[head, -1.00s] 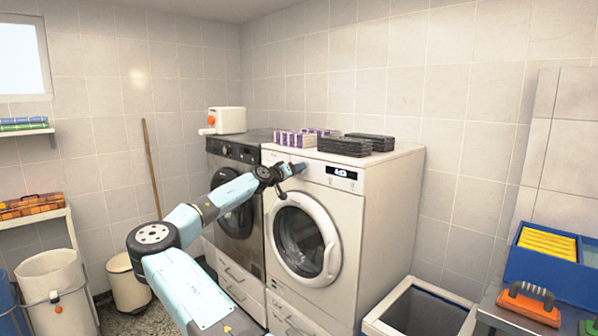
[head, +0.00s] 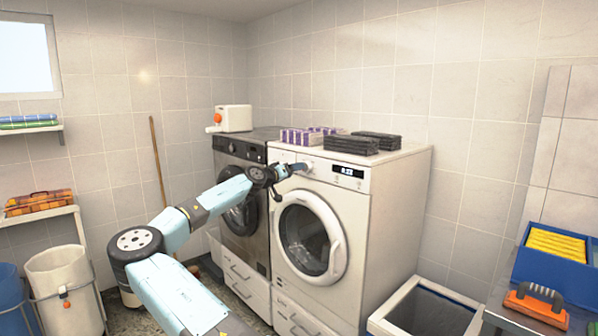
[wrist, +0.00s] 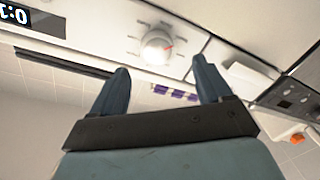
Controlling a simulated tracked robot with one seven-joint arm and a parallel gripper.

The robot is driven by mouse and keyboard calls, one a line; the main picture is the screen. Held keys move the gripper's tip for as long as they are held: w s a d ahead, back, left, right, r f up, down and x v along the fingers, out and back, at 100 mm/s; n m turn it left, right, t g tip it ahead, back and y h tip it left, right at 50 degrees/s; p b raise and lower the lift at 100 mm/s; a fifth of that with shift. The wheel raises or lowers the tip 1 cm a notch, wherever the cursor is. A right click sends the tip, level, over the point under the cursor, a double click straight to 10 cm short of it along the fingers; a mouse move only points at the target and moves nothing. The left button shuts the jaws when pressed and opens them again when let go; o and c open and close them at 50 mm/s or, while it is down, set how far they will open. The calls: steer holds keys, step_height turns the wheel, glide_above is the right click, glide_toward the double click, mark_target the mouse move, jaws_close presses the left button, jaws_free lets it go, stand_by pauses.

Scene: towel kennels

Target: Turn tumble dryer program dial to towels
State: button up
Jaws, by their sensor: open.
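The white tumble dryer (head: 362,215) stands on a drawered base, its round door shut. I cannot read the program names. My gripper (wrist: 160,66) is open, its two dark fingers apart with the dial just beyond and between their tips. I cannot tell whether they touch it. In the head view my gripper (head: 300,168) is at the left part of the dryer's panel, left of the lit display (head: 348,173), and partly covers the dial area.
A grey front-loading machine (head: 226,165) stands directly left of the dryer. Purple-white packs (head: 300,137) and dark folded stacks (head: 352,145) lie on top of the dryer. An open bin (head: 425,312) stands in front at right. A blue crate (head: 550,270) is further right.

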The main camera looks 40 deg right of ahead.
steer(key=s+a, duration=0.1)
steer(key=a, duration=0.7)
steer(key=shift+s, duration=0.2)
